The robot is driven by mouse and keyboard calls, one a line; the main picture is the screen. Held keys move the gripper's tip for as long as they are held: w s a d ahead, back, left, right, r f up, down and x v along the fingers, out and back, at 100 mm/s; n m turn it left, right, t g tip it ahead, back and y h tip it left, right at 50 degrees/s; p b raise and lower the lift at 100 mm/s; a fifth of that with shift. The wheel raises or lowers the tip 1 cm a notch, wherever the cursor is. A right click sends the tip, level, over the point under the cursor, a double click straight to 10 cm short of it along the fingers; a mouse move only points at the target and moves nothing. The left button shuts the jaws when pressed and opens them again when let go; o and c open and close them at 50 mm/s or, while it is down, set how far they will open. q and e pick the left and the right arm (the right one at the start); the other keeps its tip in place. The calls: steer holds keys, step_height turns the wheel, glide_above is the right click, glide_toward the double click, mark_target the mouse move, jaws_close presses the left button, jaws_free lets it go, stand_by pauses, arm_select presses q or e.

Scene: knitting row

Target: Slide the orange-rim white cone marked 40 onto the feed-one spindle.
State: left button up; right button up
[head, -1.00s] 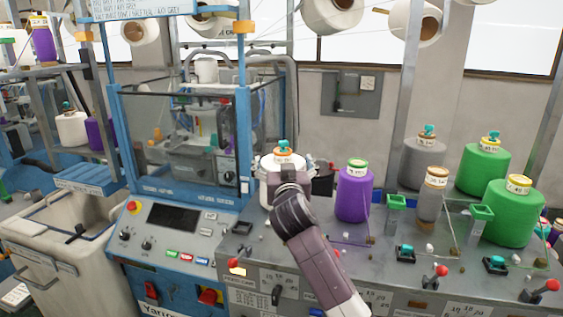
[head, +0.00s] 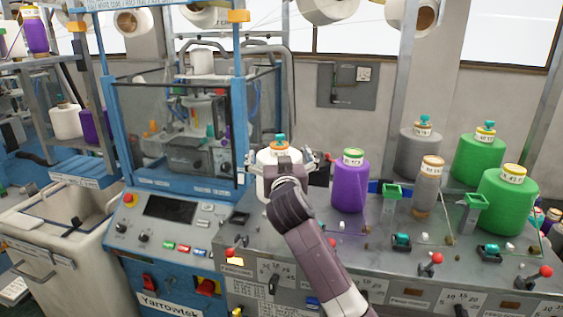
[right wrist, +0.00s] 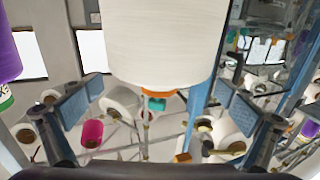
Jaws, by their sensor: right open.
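The white cone (head: 268,182) stands upright at the left end of the machine's grey deck, with an orange rim and a teal tip showing above its top. Its 40 mark is not legible. My right gripper (head: 287,168) is at the cone's near side. In the right wrist view the cone (right wrist: 168,45) lies between the spread fingers of my gripper (right wrist: 158,92), with visible gaps to both. The orange rim and teal tip show below it there. The spindle's lower part and the cone's base are hidden. My left gripper is out of view.
A purple cone (head: 351,186) stands close on the right. A grey cone (head: 420,155), a slim beige-grey cone (head: 427,192) and green cones (head: 508,205) stand farther right. A blue-framed enclosure (head: 170,130) and control panel (head: 170,215) are on the left. Cones hang overhead.

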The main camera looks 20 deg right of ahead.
steer(key=v, duration=1.1)
steer(key=shift+s+r, duration=0.2)
steer(key=shift+s, duration=0.15)
steer(key=shift+a, duration=0.1)
